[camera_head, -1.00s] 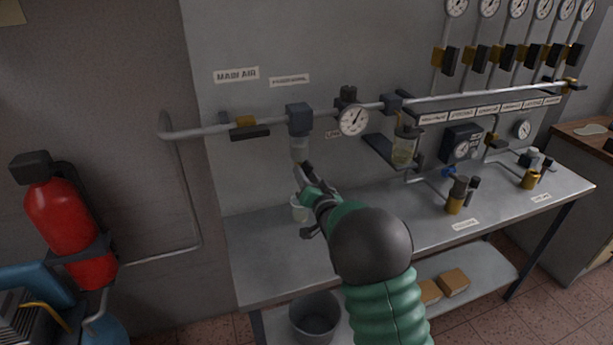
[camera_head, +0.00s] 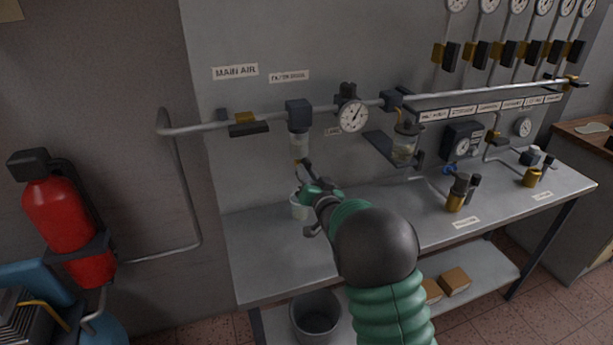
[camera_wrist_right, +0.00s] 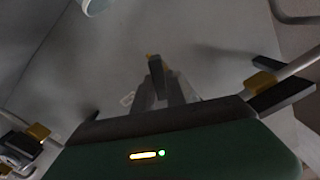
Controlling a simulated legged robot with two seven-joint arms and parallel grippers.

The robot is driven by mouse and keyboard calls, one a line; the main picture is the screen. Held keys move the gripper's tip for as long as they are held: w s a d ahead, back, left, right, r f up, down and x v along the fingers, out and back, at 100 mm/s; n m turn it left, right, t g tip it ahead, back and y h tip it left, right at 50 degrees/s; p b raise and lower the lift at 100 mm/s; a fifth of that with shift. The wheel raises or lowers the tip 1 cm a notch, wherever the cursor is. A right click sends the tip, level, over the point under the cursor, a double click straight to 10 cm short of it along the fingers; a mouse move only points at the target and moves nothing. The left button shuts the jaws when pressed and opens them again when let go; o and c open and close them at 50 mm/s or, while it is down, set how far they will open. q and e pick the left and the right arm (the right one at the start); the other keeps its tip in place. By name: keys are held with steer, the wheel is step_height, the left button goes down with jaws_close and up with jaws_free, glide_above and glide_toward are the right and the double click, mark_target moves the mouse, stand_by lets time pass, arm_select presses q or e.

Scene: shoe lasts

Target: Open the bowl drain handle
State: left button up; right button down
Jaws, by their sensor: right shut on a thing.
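The clear filter bowl (camera_head: 299,143) hangs under a dark block on the grey wall pipe, beneath the FILTER label. A small drain fitting with a yellow part (camera_head: 297,162) shows at its underside. My right gripper (camera_head: 305,171) reaches up to it from below right and is shut on the drain handle. In the right wrist view the dark, yellow-tipped handle (camera_wrist_right: 154,68) shows between the fingertips (camera_wrist_right: 158,85). Fingers partly hide the handle, so its exact angle is hard to tell. My left gripper is in neither view.
A white cup (camera_head: 299,207) stands on the bench (camera_head: 265,262) below the bowl. A yellow-and-black valve (camera_head: 247,125) and a round gauge (camera_head: 353,116) flank the bowl on the pipe. A second bowl (camera_head: 404,146) hangs to the right. The bench's front left is clear.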

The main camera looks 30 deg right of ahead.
steer(key=shift+n+b, duration=1.6)
steer(key=shift+n, duration=0.8)
steer(key=c, duration=1.4)
jaws_free()
steer(key=shift+o, duration=0.2)
steer(key=v, duration=1.6)
steer(key=shift+s, duration=0.4)
